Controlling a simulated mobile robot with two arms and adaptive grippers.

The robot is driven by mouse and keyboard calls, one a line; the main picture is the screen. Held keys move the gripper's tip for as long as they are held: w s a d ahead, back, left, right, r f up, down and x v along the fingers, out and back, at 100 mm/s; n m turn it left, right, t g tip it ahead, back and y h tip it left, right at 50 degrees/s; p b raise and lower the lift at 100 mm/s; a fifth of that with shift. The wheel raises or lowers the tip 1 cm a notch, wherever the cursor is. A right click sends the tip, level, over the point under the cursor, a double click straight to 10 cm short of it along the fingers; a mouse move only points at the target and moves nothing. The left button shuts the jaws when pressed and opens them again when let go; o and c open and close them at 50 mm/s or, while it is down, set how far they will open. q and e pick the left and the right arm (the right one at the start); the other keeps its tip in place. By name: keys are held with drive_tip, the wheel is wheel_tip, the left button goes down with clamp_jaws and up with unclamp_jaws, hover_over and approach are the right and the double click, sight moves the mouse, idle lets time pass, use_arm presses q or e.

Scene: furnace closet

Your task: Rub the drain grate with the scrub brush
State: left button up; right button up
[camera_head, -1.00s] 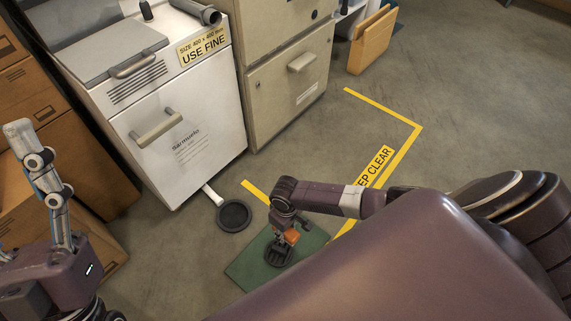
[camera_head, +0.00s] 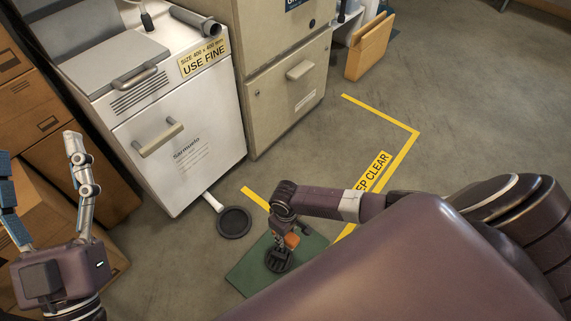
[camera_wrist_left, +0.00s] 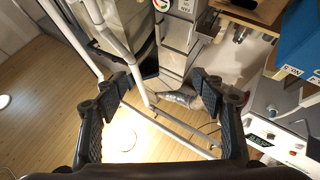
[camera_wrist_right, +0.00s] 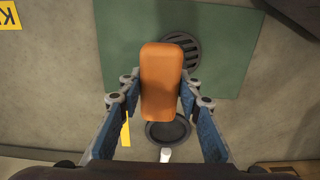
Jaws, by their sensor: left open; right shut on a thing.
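The orange scrub brush (camera_wrist_right: 161,82) is in my right gripper (camera_wrist_right: 159,92), whose fingers press on both its sides; its bristles are hidden. In the head view a bit of the brush (camera_head: 291,240) shows under my right gripper (camera_head: 285,229). The dark round drain grate (camera_head: 278,260) with slots lies on a green mat (camera_head: 250,273). The grate (camera_wrist_right: 187,47) is partly behind the brush in the right wrist view, and I cannot tell whether they touch. My left gripper (camera_head: 40,157) is raised at the left, open and empty; its spread fingers also show in the left wrist view (camera_wrist_left: 163,92).
A black round dish (camera_head: 234,222) with a white stem lies on the floor beside the mat. A white cabinet (camera_head: 210,125) and a beige cabinet (camera_head: 285,100) stand behind. Cardboard boxes (camera_head: 90,190) are at the left. Yellow tape (camera_head: 395,150) marks mostly clear floor.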

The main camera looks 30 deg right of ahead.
use_arm(q)
drive_tip(key=w+f+g+y+p, duration=0.1)
drive_tip(key=w+f+g, duration=0.2)
drive_tip(key=f, duration=0.4)
drive_tip(key=shift+a+g, duration=0.15)
drive_tip(key=shift+g, duration=0.25)
